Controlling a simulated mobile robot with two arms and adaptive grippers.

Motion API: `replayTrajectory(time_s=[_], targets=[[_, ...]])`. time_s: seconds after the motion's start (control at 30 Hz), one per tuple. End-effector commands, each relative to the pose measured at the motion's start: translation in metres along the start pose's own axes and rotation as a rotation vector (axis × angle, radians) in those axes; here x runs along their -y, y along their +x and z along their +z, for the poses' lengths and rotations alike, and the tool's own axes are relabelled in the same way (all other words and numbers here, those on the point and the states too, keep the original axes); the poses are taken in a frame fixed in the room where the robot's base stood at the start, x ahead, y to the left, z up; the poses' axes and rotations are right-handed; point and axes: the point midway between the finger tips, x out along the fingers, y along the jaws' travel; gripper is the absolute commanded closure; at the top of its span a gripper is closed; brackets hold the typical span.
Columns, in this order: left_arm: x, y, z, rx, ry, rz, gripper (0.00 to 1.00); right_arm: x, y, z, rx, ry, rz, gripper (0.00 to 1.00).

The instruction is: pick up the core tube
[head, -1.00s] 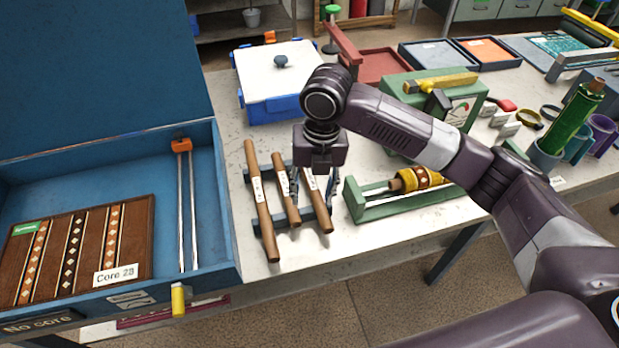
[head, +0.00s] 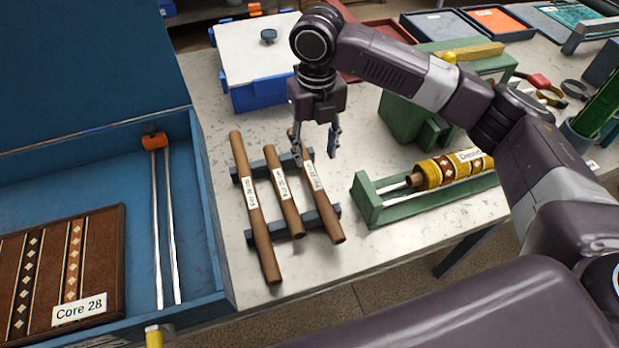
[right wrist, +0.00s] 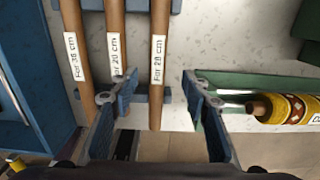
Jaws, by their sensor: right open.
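Three brown core tubes lie side by side across a blue-grey rack (head: 279,229). The left tube (head: 256,211) reads "For 36 cm" in the right wrist view, the middle tube (head: 283,190) "For 20 cm" and the right tube (head: 325,207) "For 28 cm". My right gripper (head: 316,150) is open above the back part of the right tube, fingers pointing down. In the right wrist view, the right tube (right wrist: 158,80) runs between the open fingers, nearer the left one. I cannot tell how high the fingertips are above it. My left gripper is out of view.
A blue case (head: 205,250) with a "Core 28" sample board (head: 50,262) stands left. A green stand (head: 368,206) with a yellow patterned roll (head: 447,172) is close on the right. A white-lidded blue box (head: 248,97) stands behind.

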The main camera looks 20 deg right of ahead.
Motion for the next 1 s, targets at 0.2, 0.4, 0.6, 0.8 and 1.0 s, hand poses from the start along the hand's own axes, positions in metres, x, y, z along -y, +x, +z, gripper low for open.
replayTrajectory(time_s=[0.2, 0.4, 0.6, 0.8, 1.0], targets=[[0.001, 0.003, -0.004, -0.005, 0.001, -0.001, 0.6, 0.0, 0.021, -0.001, -0.003, 0.001, 0.0, 0.57], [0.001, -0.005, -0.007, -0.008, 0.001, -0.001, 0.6, -0.002, 0.043, -0.001, -0.003, 0.001, 0.0, 0.57], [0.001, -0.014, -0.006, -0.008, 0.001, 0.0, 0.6, -0.004, 0.073, 0.0, -0.002, 0.0, 0.0, 0.57], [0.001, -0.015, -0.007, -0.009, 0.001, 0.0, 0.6, -0.004, 0.084, 0.0, 0.002, -0.001, 0.0, 0.57], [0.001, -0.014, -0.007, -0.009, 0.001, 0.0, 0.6, -0.004, 0.084, 0.0, 0.002, -0.001, 0.0, 0.62]])
